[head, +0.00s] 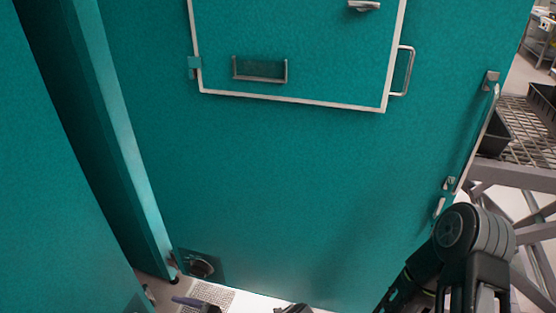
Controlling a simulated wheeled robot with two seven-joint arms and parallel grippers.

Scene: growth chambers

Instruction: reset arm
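My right arm (470,245), black and grey, comes up at the lower right in front of the chamber's right edge. Its links run down out of the picture, and I cannot make out its gripper. No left arm or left gripper can be made out. Small dark parts show at the bottom edge, cut off; I cannot tell what they are.
A teal growth chamber front (290,190) fills most of the view. It has a white-framed hatch (310,45) with a metal handle (403,70). Another teal panel (50,170) stands at left. A wire-shelf rack (525,135) with black trays is at right.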

